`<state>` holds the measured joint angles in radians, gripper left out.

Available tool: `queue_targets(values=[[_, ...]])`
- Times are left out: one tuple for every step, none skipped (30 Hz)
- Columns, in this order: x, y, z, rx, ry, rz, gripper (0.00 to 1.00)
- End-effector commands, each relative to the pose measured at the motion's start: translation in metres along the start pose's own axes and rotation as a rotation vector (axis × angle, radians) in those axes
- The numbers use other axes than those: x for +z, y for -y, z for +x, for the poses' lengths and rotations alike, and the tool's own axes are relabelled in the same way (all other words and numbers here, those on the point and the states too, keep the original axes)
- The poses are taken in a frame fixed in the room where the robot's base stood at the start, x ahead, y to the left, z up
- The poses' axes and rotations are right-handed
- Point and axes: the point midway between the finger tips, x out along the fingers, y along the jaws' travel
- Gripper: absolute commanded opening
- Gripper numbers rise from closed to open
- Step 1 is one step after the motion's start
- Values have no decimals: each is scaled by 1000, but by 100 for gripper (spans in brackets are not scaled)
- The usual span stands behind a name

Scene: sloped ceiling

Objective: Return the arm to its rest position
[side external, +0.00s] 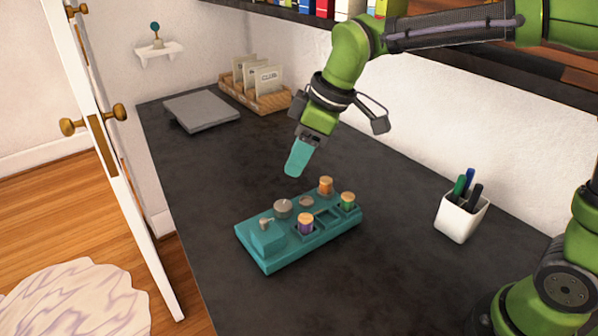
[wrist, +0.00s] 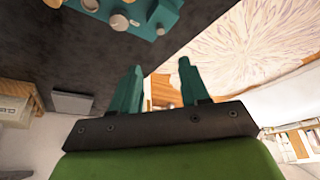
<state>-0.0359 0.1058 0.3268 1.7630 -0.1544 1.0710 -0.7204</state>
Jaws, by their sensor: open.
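My gripper (side external: 297,160) hangs in the air above the dark counter, behind the teal block in the side view. Its teal fingers point down and slightly left. In the wrist view the two fingers of my gripper (wrist: 160,85) stand apart with nothing between them. My green arm (side external: 350,55) reaches in from the right. The teal block (side external: 270,255) lies on the counter, with an orange-topped peg (side external: 326,186), a green-topped peg (side external: 348,201), a purple peg (side external: 306,224) and grey round knobs on it. Part of the block shows at the top of the wrist view.
A white cup (side external: 460,218) with pens stands at the right. A grey flat device (side external: 201,112) and a wooden card holder (side external: 262,98) are at the back left. A shelf with books (side external: 325,8) runs above. The counter (side external: 400,270) is clear between block and cup.

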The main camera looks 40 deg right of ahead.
Motion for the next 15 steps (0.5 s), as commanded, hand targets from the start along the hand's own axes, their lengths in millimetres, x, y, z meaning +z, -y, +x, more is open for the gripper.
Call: queue_targets(values=[[0,0,0,0,-1,12,45],[0,0,0,1,-2,26,45],[1,0,2,0,-1,55,45],[5,1,6,-3,7,88,45],[12,1,8,-3,17,130,45],[23,0,7,7,21,195,45],[32,-1,3,20,20,250,45],[42,-2,-1,33,16,304,45],[55,-4,-7,49,8,375,45],[64,-5,-12,63,-1,425,45],[74,-6,-17,75,-11,476,45],[88,-6,-23,89,-26,545,45],[98,-7,-29,101,-41,595,45],[108,-7,-34,110,-57,645,45],[122,-6,-40,121,-81,714,45]])
